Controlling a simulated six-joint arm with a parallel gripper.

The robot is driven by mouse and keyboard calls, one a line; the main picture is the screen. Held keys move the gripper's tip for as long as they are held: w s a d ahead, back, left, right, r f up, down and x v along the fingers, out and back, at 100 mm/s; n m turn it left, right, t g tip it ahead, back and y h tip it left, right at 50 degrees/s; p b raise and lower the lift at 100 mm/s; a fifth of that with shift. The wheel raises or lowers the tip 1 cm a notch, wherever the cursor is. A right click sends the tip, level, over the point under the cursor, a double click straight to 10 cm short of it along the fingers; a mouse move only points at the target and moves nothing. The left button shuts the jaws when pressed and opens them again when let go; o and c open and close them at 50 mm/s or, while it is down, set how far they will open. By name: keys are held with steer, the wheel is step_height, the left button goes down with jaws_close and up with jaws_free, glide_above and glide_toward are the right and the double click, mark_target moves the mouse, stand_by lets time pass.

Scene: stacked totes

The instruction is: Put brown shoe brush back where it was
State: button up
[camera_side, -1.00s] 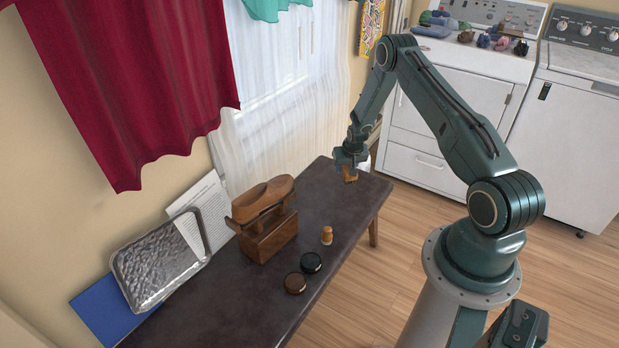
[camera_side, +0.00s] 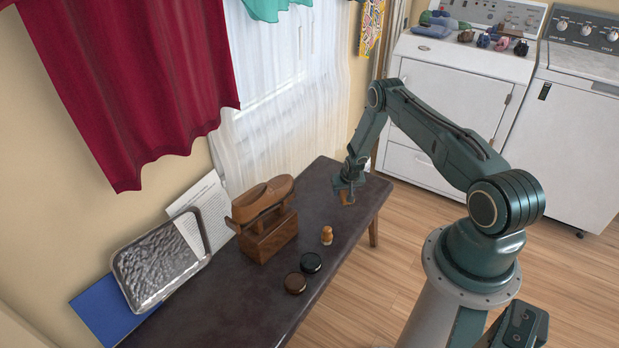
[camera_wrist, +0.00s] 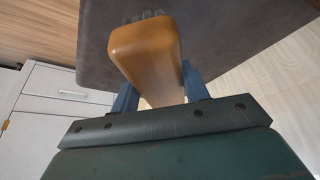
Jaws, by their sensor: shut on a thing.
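The brown shoe brush (camera_wrist: 147,50) is between the two blue fingers of my gripper (camera_wrist: 160,92) in the wrist view, and the fingers are shut on it. I cannot tell whether the brush touches the bench.
A wooden shoe-shine box (camera_side: 268,236) with a footrest stands mid-bench. A small wooden peg-like piece (camera_side: 327,235), a black round tin (camera_side: 311,262) and a brown round tin (camera_side: 295,283) are nearby. A metal tray (camera_side: 160,264) leans at the wall. Bench between box and gripper is clear.

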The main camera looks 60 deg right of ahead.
steer(key=shift+f, duration=2.55)
steer(key=shift+f, duration=1.85)
steer(key=shift+f, duration=0.2)
steer(key=o, duration=1)
steer(key=shift+o, duration=0.2)
steer(key=shift+r, duration=0.1)
steer(key=shift+s+a+r, duration=0.15)
steer(key=shift+r, duration=0.5)
steer(key=shift+v, duration=5.4)
